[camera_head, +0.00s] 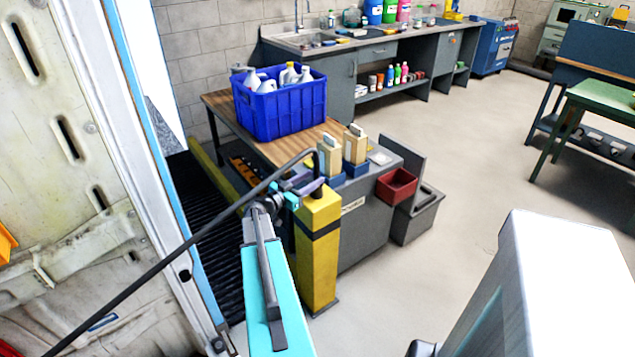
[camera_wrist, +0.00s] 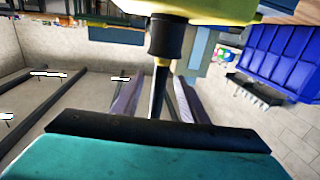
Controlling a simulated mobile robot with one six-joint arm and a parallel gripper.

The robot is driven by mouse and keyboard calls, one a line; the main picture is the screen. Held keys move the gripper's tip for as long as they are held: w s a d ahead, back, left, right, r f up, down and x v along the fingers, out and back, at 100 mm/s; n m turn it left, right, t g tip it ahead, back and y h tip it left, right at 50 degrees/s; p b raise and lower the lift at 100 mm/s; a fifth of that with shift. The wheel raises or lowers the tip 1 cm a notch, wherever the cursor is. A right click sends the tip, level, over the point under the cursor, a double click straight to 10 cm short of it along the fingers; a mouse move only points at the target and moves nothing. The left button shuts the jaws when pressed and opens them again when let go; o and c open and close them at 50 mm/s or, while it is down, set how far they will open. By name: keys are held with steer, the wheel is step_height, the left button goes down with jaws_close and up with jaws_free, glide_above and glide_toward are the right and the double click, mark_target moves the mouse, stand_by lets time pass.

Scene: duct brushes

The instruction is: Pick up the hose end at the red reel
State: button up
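A dark hose (camera_head: 225,215) runs up from the lower left of the head view. It bends over and down at the top of a yellow post (camera_head: 318,245) with a black band. In the wrist view, a black collar (camera_wrist: 165,38) sits against a yellow body, with a thin stem (camera_wrist: 160,82) running on from it. My gripper (camera_head: 308,187) is at the post's top, close to the hose bend. In the wrist view, my gripper (camera_wrist: 160,92) has its two purplish fingers on either side of the stem, apparently with gaps. I cannot make out a red reel.
A bench with a blue crate (camera_head: 280,110) of bottles stands behind the post. A grey cabinet with a red bin (camera_head: 397,186) is right of it. A pale panelled wall (camera_head: 75,150) stands close on the left. Floor (camera_head: 430,260) is clear to the right.

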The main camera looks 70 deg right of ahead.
steer(key=shift+x, duration=0.85)
steer(key=shift+p+x, duration=0.75)
steer(key=shift+x, duration=1.85)
steer(key=shift+c, duration=0.2)
jaws_close()
